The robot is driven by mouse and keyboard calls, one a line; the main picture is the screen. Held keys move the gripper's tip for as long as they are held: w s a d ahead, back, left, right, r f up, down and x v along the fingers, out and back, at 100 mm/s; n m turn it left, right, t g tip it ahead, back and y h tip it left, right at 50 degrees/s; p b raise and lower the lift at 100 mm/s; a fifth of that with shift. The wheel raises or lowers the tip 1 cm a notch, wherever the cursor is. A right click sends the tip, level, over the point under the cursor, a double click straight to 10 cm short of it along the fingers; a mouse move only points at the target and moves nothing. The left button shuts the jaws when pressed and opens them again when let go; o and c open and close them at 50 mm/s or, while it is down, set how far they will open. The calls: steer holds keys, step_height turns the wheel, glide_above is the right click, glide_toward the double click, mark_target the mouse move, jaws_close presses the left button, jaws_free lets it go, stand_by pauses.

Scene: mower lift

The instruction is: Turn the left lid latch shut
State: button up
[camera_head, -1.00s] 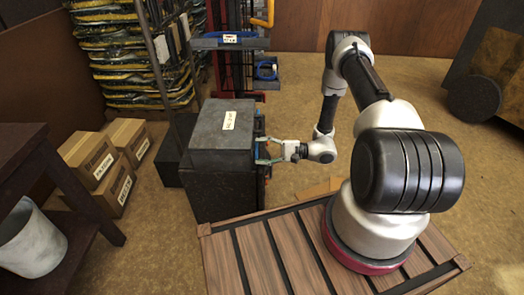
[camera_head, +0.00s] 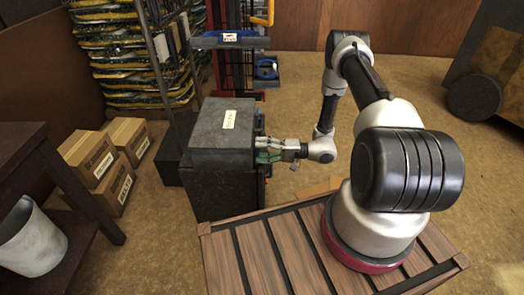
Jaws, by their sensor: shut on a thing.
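A dark grey box with a lid (camera_head: 215,125) stands at the middle left, with a white label on top. My gripper (camera_head: 265,151) is at the right side of the box, near the seam between lid and body. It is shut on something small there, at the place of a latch. The latch itself is mostly hidden by the fingers, so I cannot tell how it is turned. A small grey piece shows just below my gripper's wrist.
A wooden slatted platform (camera_head: 285,262) carries my arm's base. Cardboard boxes (camera_head: 92,160) and a dark table with a pale bucket (camera_head: 30,240) are at the left. A red rack with a blue tray (camera_head: 228,40) stands behind the box. Floor right of the box is mostly clear.

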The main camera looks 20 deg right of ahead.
stand_by(0.4)
steer(key=o, duration=1)
steer(key=v, duration=1.2)
